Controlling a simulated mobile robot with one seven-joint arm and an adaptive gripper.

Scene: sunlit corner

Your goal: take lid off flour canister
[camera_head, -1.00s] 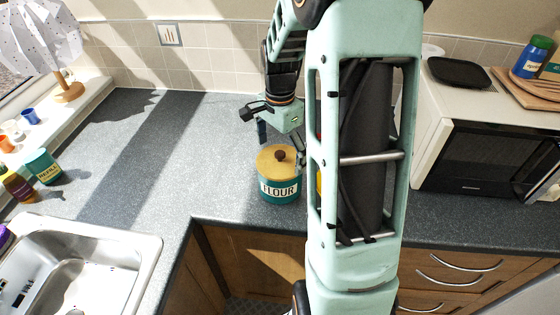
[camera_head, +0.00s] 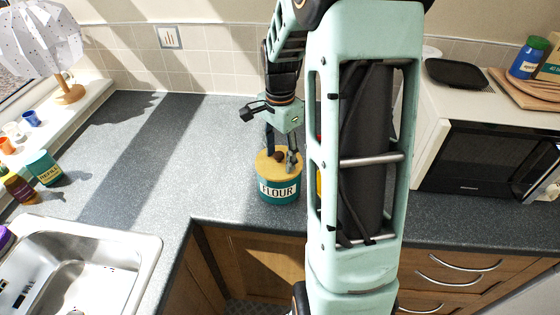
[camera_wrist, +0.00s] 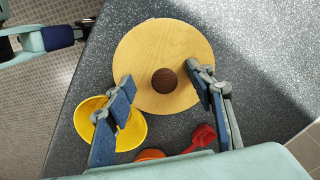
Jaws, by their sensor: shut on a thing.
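The flour canister (camera_head: 278,191) is teal with a white FLOUR label and stands upright on the grey counter. Its round wooden lid (camera_head: 264,164) sits on top, with a dark brown knob (camera_head: 279,156) in the middle. My gripper (camera_head: 281,158) is down at the lid, its two fingers on either side of the knob. In the wrist view the lid (camera_wrist: 150,45) is seen from above and hides the canister body.
A yellow bowl (camera_wrist: 138,133), an orange item (camera_wrist: 150,155) and a red scoop-like item (camera_wrist: 203,136) are close beside the canister. A microwave (camera_head: 482,160) stands at right, the sink (camera_head: 80,275) at lower left. The counter left of the canister is clear.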

